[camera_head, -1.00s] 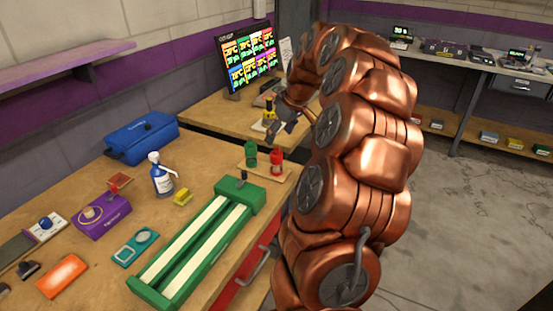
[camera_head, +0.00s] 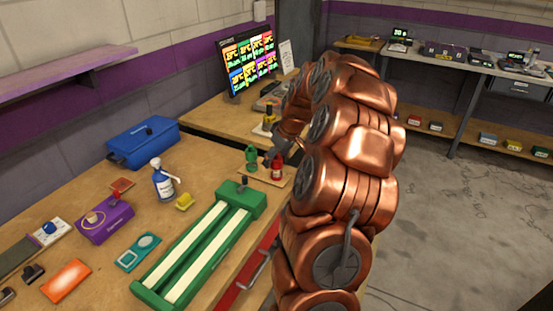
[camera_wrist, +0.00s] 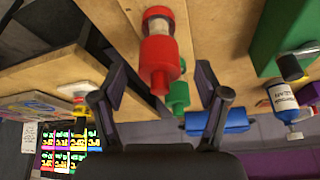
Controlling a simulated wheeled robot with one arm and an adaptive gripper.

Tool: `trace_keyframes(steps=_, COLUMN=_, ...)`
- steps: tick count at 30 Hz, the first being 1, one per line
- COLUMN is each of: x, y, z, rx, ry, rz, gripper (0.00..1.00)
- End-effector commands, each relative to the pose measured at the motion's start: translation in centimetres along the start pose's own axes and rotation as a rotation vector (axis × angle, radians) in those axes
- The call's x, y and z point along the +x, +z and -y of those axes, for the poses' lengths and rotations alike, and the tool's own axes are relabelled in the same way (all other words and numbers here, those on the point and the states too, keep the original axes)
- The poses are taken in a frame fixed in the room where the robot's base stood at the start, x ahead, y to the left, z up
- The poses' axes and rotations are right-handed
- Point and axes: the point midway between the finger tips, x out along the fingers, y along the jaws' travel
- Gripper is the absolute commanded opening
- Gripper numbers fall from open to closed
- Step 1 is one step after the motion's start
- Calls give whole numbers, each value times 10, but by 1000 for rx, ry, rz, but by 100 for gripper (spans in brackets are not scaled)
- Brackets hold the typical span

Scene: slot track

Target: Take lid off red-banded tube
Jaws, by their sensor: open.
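The red tube (camera_head: 275,172) stands on a small wooden board (camera_head: 258,175) at the right edge of the bench. In the wrist view the red tube (camera_wrist: 159,62) shows red parts with a pale section between them, beyond and between my fingertips. My gripper (camera_wrist: 160,74) is open, with its dark fingers on either side of the tube's line and nothing held. In the head view my arm hides most of the gripper, which is close to the top of the tube. I cannot tell whether it touches the tube.
A green tube (camera_head: 251,160) stands beside the red one, and also shows in the wrist view (camera_wrist: 179,95). A green slotted track (camera_head: 166,290), a blue case (camera_head: 143,142) and a white-topped bottle (camera_head: 163,183) are on the bench. A yellow-topped item (camera_head: 268,117) stands behind on another table.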

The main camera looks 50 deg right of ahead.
Motion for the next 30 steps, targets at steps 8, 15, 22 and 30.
trace_keyframes(steps=8, x=0, y=0, z=0, rx=0, ry=0, rz=0, gripper=63)
trace_keyframes(steps=15, x=0, y=0, z=0, rx=-1, ry=0, rz=0, gripper=38)
trace_keyframes(steps=22, x=0, y=0, z=0, rx=-1, ry=0, rz=0, gripper=31)
trace_keyframes(steps=30, x=-6, y=-3, z=0, rx=-2, ry=1, rz=-1, gripper=31)
